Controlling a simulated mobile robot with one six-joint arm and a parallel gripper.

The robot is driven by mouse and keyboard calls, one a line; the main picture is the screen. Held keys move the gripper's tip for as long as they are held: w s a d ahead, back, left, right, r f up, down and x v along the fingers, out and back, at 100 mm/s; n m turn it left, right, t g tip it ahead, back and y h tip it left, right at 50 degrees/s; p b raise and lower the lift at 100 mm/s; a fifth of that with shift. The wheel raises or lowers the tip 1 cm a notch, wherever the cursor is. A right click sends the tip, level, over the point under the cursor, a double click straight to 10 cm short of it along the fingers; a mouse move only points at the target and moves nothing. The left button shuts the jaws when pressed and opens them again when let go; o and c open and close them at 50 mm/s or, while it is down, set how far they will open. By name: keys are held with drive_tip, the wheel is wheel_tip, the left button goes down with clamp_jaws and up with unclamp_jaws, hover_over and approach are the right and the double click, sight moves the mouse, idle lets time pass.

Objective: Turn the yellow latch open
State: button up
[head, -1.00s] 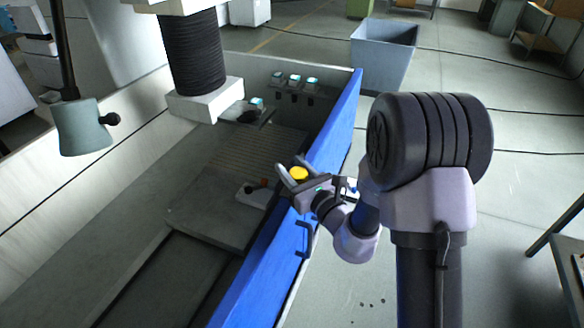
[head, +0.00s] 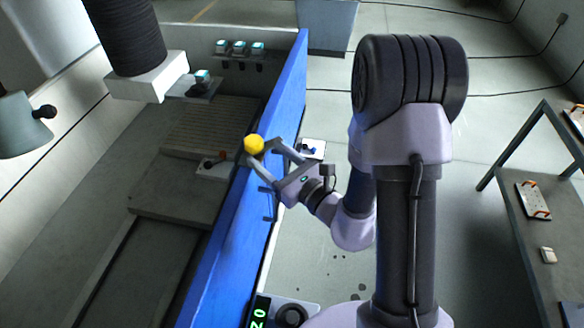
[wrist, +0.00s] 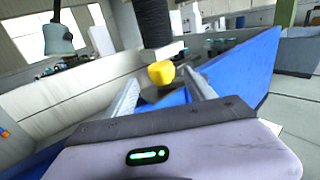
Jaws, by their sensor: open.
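The yellow latch (head: 254,144) is a rounded knob at the top edge of the blue panel (head: 228,228). It also shows in the wrist view (wrist: 161,73), just beyond and between my two fingers. My gripper (head: 264,153) is open and empty, reaching from the right side of the panel with its fingertips close to the latch. I cannot tell whether either finger touches it. The wrist view shows the blue panel (wrist: 240,68) running away to the right. The latch's base is mostly hidden.
Left of the panel is the machine tank with a slatted plate (head: 210,125) and a dark column (head: 125,35) above it. Small teal-topped items (head: 239,48) sit at its back. A grey bin (head: 327,27) stands behind; a table (head: 520,225) stands right. Floor between is open.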

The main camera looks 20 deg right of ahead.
drive_tip(key=p+v, duration=0.7)
drive_tip(key=p, duration=0.1)
drive_tip(key=shift+s+d, duration=0.2)
drive_tip(key=shift+s, duration=0.15)
drive_tip(key=shift+c, duration=0.2)
